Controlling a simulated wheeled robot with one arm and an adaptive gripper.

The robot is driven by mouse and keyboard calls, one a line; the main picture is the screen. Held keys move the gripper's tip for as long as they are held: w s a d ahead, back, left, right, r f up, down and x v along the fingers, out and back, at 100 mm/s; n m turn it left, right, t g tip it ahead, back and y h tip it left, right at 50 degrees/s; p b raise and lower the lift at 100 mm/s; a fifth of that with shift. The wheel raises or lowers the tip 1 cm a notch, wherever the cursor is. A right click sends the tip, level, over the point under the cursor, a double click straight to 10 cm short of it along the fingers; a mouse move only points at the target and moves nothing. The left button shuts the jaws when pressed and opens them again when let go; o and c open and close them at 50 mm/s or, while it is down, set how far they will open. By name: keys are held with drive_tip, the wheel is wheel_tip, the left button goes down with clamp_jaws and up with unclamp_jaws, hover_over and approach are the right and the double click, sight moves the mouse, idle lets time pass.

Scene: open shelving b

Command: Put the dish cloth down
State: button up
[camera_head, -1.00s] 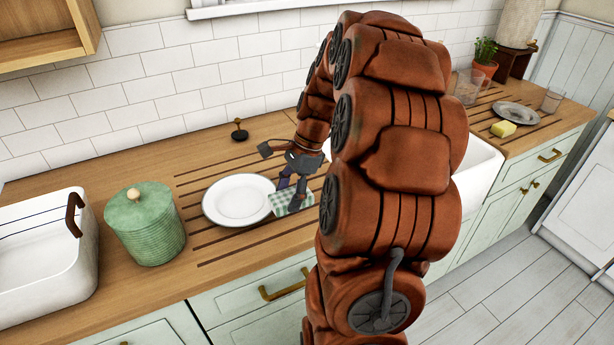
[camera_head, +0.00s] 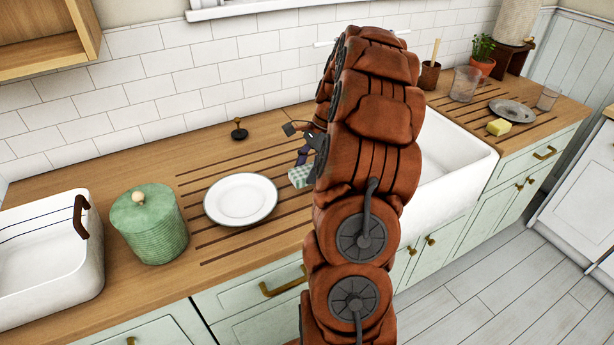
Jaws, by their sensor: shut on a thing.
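The green-and-white checked dish cloth (camera_head: 299,176) shows just right of the white plate, partly hidden behind my arm. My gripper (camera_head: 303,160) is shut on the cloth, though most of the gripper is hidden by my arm. I cannot tell whether the cloth touches the grooved wooden counter (camera_head: 220,165) or hangs a little above it.
A white plate (camera_head: 240,199) lies on the grooves, with a green lidded jar (camera_head: 150,228) and a white bin (camera_head: 45,255) to its left. A dark plug (camera_head: 239,131) stands behind. The white sink (camera_head: 450,175), yellow sponge (camera_head: 499,127) and grey plate (camera_head: 512,111) are at right.

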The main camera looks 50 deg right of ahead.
drive_tip(key=shift+f+p, duration=0.75)
drive_tip(key=shift+f, duration=0.95)
drive_tip(key=shift+f, duration=0.1)
drive_tip(key=o, duration=1.1)
